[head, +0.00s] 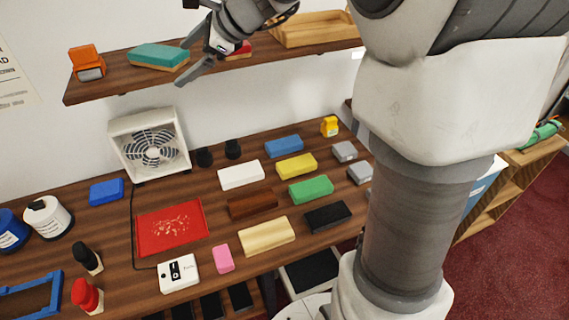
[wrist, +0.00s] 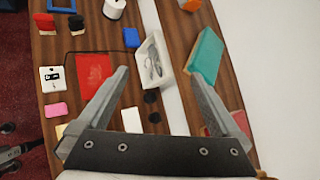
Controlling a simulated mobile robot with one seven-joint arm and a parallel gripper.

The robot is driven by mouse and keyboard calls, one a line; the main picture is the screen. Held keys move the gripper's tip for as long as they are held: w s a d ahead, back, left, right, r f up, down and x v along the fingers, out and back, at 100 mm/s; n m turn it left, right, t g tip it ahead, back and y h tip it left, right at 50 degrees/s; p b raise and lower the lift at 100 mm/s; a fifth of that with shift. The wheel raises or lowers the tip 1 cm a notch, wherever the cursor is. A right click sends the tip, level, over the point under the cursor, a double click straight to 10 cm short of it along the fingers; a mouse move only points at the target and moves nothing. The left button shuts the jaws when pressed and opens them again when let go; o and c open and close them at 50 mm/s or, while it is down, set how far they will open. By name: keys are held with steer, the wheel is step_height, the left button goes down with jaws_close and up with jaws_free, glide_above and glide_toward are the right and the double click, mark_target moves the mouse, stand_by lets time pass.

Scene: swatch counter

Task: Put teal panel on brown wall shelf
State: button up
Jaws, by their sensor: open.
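The teal panel (head: 159,56) lies flat on the brown wall shelf (head: 112,84), to the right of an orange object. It also shows in the wrist view (wrist: 206,57), beyond my fingertips. The shelf shows in the wrist view (wrist: 186,88) as a brown strip.
A red piece (head: 239,50) sits on the shelf behind my gripper, beside a wooden tray (head: 312,30). An orange tape dispenser (head: 87,62) stands at the shelf's left. Below, the counter holds a white fan (head: 149,146), a red tray (head: 172,228) and several coloured blocks.

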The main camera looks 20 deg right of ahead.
steer(key=s+d+f+n+h, duration=0.2)
steer(key=s+n, duration=0.4)
steer(key=s, duration=0.3)
steer(key=s+d+f+n+g+h, duration=0.1)
steer(key=s+d+f+n+h, duration=0.1)
steer(key=s+n, duration=0.5)
steer(key=s+d+f+n+h, duration=0.3)
steer(key=s+n, duration=0.3)
steer(key=s, duration=0.7)
steer(key=shift+s+d+n+g+h, duration=0.25)
steer(key=shift+d+h, duration=0.25)
steer(key=shift+d, duration=0.4)
